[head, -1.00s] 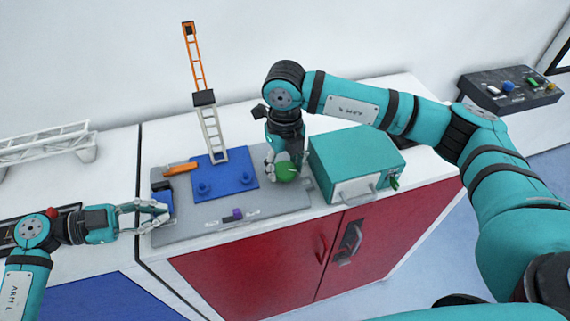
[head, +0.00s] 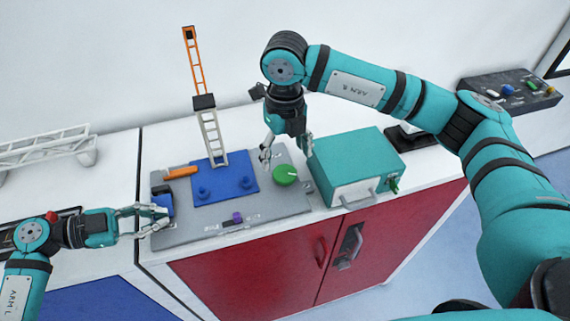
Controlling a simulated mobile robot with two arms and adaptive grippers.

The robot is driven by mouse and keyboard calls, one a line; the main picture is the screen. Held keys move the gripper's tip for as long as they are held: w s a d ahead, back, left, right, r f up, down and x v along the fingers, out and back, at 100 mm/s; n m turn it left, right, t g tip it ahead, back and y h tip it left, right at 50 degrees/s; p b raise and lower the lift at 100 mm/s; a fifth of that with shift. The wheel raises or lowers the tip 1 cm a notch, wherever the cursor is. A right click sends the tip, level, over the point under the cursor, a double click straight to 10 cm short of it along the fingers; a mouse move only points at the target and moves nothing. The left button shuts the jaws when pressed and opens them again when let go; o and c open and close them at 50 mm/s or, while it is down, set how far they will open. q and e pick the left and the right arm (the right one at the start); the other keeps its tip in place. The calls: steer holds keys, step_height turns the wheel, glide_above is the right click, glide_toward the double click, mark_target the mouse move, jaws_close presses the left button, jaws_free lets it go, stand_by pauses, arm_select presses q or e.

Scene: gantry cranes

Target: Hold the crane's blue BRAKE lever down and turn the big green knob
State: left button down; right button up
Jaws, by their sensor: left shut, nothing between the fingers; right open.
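The big green knob (head: 285,176) sits on the grey control panel (head: 262,207), left of the teal box, and a pale mark shows on its top. My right gripper (head: 286,150) is open and empty, above and behind the knob, with its fingers spread apart and clear of it. The blue BRAKE lever (head: 163,202) is at the panel's left end, beside a black block. My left gripper (head: 164,216) is shut with its fingertips at the lever's front. Whether they press on it I cannot tell. The crane mast (head: 212,135) stands upright on a blue base (head: 226,186).
A teal box (head: 355,165) with a front handle stands close right of the knob. A purple slider (head: 237,217) is at the panel's front, and an orange piece (head: 181,172) lies behind the lever. A dark control box (head: 510,92) is far right. Red cabinet doors (head: 250,275) are below.

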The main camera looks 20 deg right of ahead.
step_height(320, 180, up, 6)
steer(key=shift+r, duration=0.15)
steer(key=shift+r, duration=0.1)
arm_select(q)
steer(key=shift+a+r+p, duration=0.1)
steer(key=shift+r+p, duration=0.2)
steer(key=shift+p, duration=0.1)
steer(key=r+p, duration=0.3)
steer(key=shift+s+r, duration=0.2)
arm_select(e)
step_height(320, 180, up, 4)
steer(key=d, duration=0.1)
arm_select(q)
steer(key=a+b, duration=0.1)
steer(key=s+a, duration=0.1)
steer(key=a+b, duration=0.1)
steer(key=shift+s+r+b, duration=0.2)
steer(key=shift+r+b, duration=0.05)
steer(key=shift+b, duration=0.1)
steer(key=b+v, duration=0.2)
steer(key=v, duration=0.4)
steer(key=shift+w+a+r+b, duration=0.25)
steer(key=shift+a+b, duration=0.05)
steer(key=shift+b, duration=0.05)
arm_select(e)
glide_above(294, 176)
step_height(294, 176, down, 6)
steer(key=shift+r, duration=0.1)
